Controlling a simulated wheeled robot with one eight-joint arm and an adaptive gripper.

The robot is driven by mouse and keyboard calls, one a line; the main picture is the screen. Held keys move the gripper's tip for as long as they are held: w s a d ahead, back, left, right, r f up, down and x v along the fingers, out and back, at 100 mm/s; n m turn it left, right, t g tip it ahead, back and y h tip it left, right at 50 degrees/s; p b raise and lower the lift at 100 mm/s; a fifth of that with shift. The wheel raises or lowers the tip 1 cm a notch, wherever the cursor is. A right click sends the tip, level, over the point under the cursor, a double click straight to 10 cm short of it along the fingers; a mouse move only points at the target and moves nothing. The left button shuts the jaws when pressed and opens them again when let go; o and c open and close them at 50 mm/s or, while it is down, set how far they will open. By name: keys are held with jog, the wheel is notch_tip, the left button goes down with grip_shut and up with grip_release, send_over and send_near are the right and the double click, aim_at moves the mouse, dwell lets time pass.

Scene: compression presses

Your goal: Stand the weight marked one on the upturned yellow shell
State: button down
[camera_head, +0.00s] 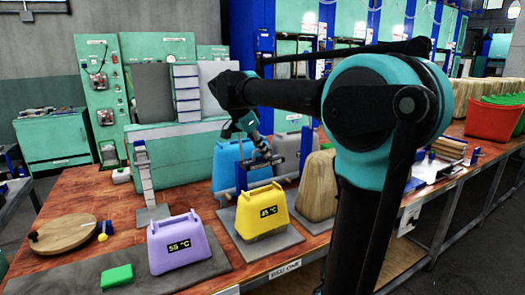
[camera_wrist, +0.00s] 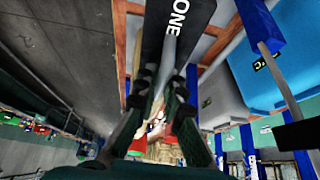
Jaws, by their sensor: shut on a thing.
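The yellow shell (camera_head: 262,212) stands on a grey slab near the table's front edge in the head view, with a handle-like top and a display reading 45 °C. My gripper (camera_head: 261,146) is above and behind it, reaching down from the arm. In the wrist view my gripper (camera_wrist: 163,92) is shut on the dark grey weight (camera_wrist: 172,32) marked ONE, at its narrow light grey part. The weight is apart from the yellow shell. Its outline is hard to pick out in the head view, among dark bars and blue posts.
A purple shell (camera_head: 180,246) stands front left of the yellow one. A blue shell (camera_head: 229,168) is behind, and a wooden block (camera_head: 318,187) is to the right. A green block (camera_head: 117,277) and a round wooden board (camera_head: 62,232) lie at left. Blue posts (camera_head: 241,175) rise behind the yellow shell.

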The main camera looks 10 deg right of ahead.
jog(key=shift+f, duration=4.1)
jog(key=shift+f, duration=0.7)
jog(key=c, duration=1.6)
grip_release()
jog(key=shift+o, duration=0.2)
jog(key=v, duration=1.2)
